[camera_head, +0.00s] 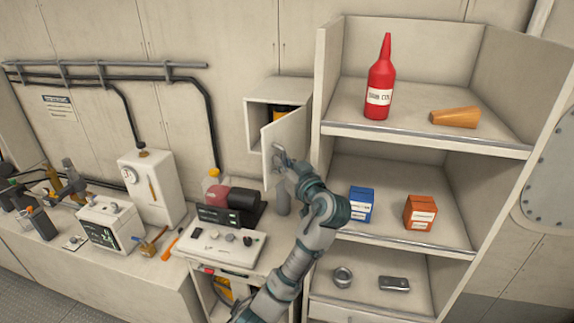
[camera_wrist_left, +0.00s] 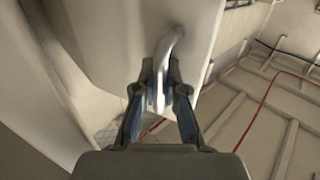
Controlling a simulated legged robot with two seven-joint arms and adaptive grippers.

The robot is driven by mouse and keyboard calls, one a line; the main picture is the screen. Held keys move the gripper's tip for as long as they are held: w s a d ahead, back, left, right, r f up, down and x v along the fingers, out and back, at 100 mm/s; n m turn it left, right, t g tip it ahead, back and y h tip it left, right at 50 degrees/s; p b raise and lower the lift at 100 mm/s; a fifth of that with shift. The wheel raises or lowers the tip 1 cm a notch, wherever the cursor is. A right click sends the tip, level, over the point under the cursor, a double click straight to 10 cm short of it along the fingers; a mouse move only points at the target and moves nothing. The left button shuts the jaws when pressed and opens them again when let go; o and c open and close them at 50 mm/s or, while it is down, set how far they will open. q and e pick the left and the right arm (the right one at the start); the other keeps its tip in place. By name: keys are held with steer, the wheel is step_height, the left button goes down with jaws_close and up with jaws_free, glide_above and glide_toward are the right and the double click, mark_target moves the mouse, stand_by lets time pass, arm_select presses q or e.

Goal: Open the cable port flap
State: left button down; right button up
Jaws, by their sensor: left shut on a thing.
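A small beige wall box (camera_head: 262,96) has its flap (camera_head: 287,140) standing partly open. A dark and yellow item (camera_head: 283,112) shows inside. My left gripper (camera_head: 279,160) is at the flap's outer face, low down. In the left wrist view my left gripper (camera_wrist_left: 160,92) is shut on a curved light metal handle (camera_wrist_left: 170,48) on the flap (camera_wrist_left: 125,40). My right gripper is in neither view.
A shelf unit (camera_head: 420,143) stands close to the right of my arm, with a red bottle (camera_head: 380,85), a blue box (camera_head: 361,205) and an orange box (camera_head: 420,212). A control console (camera_head: 222,248) and a red-black device (camera_head: 235,203) stand below the box.

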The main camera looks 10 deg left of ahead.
arm_select(q)
steer(key=shift+d, duration=0.35)
steer(key=shift+d+r, duration=0.1)
steer(key=shift+d, duration=0.1)
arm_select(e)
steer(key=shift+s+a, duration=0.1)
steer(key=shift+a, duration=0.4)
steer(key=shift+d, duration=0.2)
arm_select(q)
steer(key=c, duration=1.2)
jaws_free()
steer(key=shift+s, duration=0.1)
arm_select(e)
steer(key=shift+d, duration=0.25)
arm_select(q)
steer(key=shift+r, duration=0.1)
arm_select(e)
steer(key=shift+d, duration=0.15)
